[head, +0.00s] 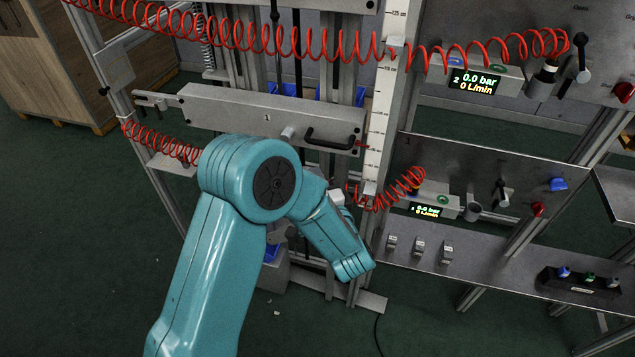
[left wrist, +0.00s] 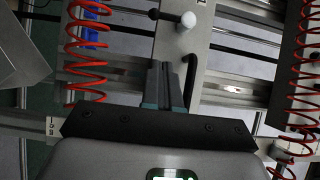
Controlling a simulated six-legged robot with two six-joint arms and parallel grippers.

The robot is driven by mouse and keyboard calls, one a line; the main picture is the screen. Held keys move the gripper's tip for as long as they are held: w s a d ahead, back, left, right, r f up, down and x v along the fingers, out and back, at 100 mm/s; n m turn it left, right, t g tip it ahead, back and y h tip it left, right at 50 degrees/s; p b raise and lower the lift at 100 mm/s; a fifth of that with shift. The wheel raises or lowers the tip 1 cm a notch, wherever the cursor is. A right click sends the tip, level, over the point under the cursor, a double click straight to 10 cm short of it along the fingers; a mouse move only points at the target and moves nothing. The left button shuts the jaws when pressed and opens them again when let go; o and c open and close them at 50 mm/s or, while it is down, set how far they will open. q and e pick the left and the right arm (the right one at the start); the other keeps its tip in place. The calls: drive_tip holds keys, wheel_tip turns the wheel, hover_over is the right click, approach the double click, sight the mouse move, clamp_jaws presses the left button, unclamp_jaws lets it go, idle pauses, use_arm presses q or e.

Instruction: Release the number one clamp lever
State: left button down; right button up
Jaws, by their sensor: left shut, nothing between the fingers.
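A pale plate marked 1 (head: 235,108) spans the frame in the head view. It carries a short lever with a light grey knob (head: 288,133), which I take as the number one clamp lever, and a black bar handle (head: 330,142). In the left wrist view the lever's white knob (left wrist: 188,20) is beyond my fingertips, apart from them. My left gripper (left wrist: 164,66) is shut and empty, its fingers together over the plate, beside the black handle (left wrist: 188,80). In the head view my left arm hides most of this gripper.
Red coiled hoses hang around the frame; one (head: 160,142) is left of the plate, another (head: 395,190) right. A white scale (head: 385,90) stands upright beside the plate. A grey panel (head: 455,165) with a display is at the right. Green floor is open at lower left.

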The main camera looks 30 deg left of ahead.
use_arm(q)
drive_tip(key=w+a+p, duration=0.1)
drive_tip(key=w+a, duration=0.2)
drive_tip(key=a, duration=0.5)
drive_tip(key=shift+w, duration=0.25)
drive_tip(key=shift+a, duration=0.1)
